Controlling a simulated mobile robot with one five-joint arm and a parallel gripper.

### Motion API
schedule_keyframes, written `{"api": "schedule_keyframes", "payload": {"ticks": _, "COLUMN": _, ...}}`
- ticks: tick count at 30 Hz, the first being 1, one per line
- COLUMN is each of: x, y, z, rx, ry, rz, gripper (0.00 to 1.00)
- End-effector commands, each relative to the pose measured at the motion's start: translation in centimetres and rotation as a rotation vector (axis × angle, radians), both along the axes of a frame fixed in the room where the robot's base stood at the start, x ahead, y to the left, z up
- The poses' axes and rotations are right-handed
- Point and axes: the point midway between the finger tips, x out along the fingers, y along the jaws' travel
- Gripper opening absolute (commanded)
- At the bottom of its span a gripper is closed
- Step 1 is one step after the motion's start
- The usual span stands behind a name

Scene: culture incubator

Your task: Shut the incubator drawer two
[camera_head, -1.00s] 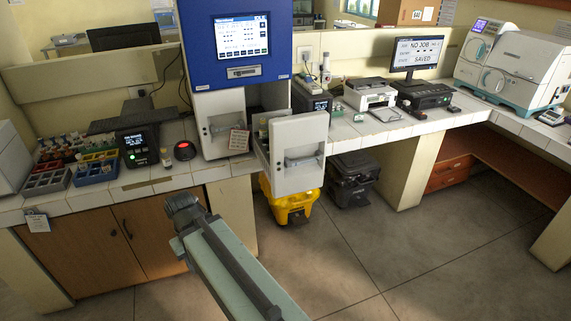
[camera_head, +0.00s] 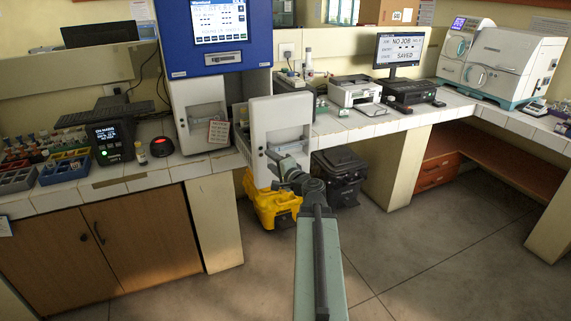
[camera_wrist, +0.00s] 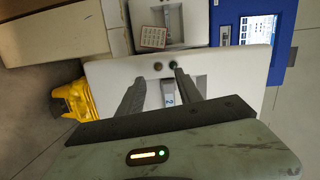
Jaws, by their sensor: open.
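The incubator (camera_head: 221,88) is a blue and white cabinet with a lit screen, standing on the tiled bench. Its right drawer (camera_head: 280,115) is pulled out toward me, with a white front and a recessed grey handle. The left drawer (camera_head: 203,118) sits flush in the cabinet. My gripper (camera_head: 285,165) is open and empty in front of the lower part of the pulled-out drawer. Whether it touches the front I cannot tell.
A red-print tag (camera_head: 219,132) hangs beside the left drawer. Racks, a printer (camera_head: 354,93) and a monitor (camera_head: 398,52) stand on the bench. The floor at right is clear.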

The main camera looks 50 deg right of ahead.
Motion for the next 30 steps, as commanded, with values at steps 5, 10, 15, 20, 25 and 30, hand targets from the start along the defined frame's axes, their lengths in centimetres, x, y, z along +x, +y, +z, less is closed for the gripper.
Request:
{"api": "schedule_keyframes", "payload": {"ticks": 5, "x": -4.0, "y": -6.0, "z": 0.5, "rx": 0.075, "ry": -0.101, "rz": -0.154, "gripper": 0.42}}
{"api": "schedule_keyframes", "payload": {"ticks": 10, "x": -4.1, "y": -6.5, "z": 0.8, "rx": 0.080, "ry": -0.109, "rz": -0.164, "gripper": 0.42}}
{"api": "schedule_keyframes", "payload": {"ticks": 15, "x": -2.5, "y": -7.2, "z": 0.8, "rx": 0.080, "ry": -0.107, "rz": -0.162, "gripper": 0.42}}
{"api": "schedule_keyframes", "payload": {"ticks": 20, "x": 0.3, "y": -8.3, "z": 0.7, "rx": 0.079, "ry": -0.107, "rz": -0.160, "gripper": 0.42}}
{"api": "schedule_keyframes", "payload": {"ticks": 25, "x": 2.8, "y": -9.2, "z": 0.7, "rx": 0.079, "ry": -0.107, "rz": -0.161, "gripper": 0.42}}
{"api": "schedule_keyframes", "payload": {"ticks": 30, "x": 3.0, "y": -9.3, "z": 0.7, "rx": 0.079, "ry": -0.107, "rz": -0.161, "gripper": 0.42}}
